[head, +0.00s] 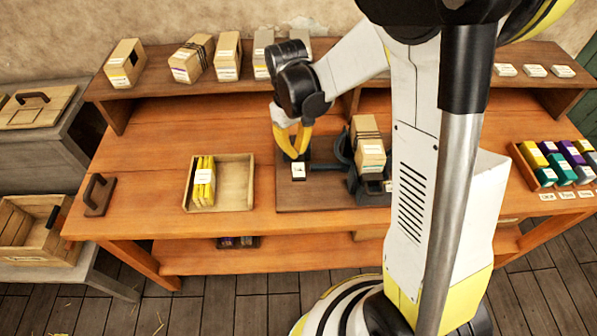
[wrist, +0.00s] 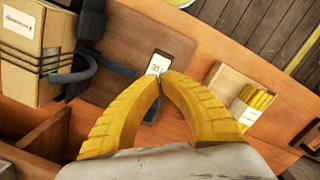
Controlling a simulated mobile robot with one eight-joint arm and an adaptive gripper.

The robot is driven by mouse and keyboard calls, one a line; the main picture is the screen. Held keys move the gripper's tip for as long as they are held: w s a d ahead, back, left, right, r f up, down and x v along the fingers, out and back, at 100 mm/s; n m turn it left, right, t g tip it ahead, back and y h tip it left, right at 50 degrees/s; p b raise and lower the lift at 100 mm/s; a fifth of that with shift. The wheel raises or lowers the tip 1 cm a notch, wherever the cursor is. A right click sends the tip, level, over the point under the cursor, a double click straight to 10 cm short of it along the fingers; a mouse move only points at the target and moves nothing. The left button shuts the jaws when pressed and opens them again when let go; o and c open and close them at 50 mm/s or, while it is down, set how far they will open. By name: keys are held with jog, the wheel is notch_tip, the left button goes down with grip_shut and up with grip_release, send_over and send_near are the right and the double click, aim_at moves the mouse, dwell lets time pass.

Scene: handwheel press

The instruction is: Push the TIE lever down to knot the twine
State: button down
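The TIE lever (head: 298,171) shows as a small dark block with a white label on the bench's dark board. In the wrist view its label (wrist: 157,63) reads TIE, just beyond my fingertips. My gripper (head: 296,155) points down with its yellow fingers closed together at the tips, over or against the lever. The closed tips (wrist: 164,77) overlap the near edge of the lever in the wrist view; I cannot tell whether they touch it. A cardboard box (head: 370,157) stands in the dark press to the right; it also shows in the wrist view (wrist: 38,50).
A dark curved arm (head: 341,148) of the press stands close to my gripper's right. A wooden tray (head: 237,183) with yellow packets lies to the left. Boxes line the shelf behind (head: 150,88). A rack of coloured blocks (head: 545,176) sits at far right.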

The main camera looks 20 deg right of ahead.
aim_at(297, 171)
jog(key=shift+s+d+f+b, duration=0.1)
jog(key=shift+s+f+b, duration=0.1)
jog(key=shift+f+b, duration=1.2)
jog(key=shift+s+f+b, duration=0.15)
jog(key=shift+f+b, duration=0.6)
jog(key=shift+f, duration=1.2)
notch_tip(297, 171, down, 4)
jog(key=b, duration=0.4)
jog(key=shift+f, duration=0.25)
jog(key=shift+r, duration=0.1)
